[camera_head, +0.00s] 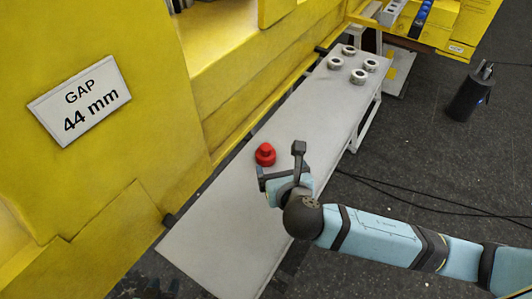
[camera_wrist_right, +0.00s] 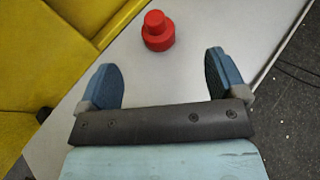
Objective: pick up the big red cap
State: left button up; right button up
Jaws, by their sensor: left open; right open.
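The big red cap (camera_head: 265,155) stands upright on the long grey table (camera_head: 225,235), near its yellow-wall side. In the right wrist view the cap (camera_wrist_right: 158,32) shows a wide round base with a narrower knob on top. My right gripper (camera_head: 280,163) is just in front of the cap in the head view, with its fingers apart and nothing between them. In the right wrist view the cap lies beyond the open fingertips (camera_wrist_right: 160,66), roughly centred between them and not touching either.
Several silvery rings (camera_head: 348,50) stand at the table's far end. A dark cylinder (camera_head: 467,98) and cables lie on the floor at right. The table's near end is clear.

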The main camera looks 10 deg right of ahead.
aim_at(267, 153)
jog(key=x, duration=0.8)
jog(key=shift+a+p, duration=0.1)
jog(key=shift+p, duration=0.25)
jog(key=shift+w+a+f+p, duration=0.1)
jog(key=shift+w+f+p, duration=0.1)
jog(key=shift+w+f, duration=0.45)
jog(key=shift+w+a+f+p, duration=0.15)
jog(key=shift+w+f, duration=0.25)
jog(key=shift+w, duration=0.4)
jog(key=shift+w+a+f+p, duration=0.1)
jog(key=shift+w+f+p, duration=0.1)
jog(key=shift+w+f, duration=0.45)
jog(key=shift+r, duration=0.2)
jog(key=c, duration=1.1)
notch_tip(267, 153, up, 20)
jog(key=b, duration=0.1)
jog(key=shift+d, duration=0.1)
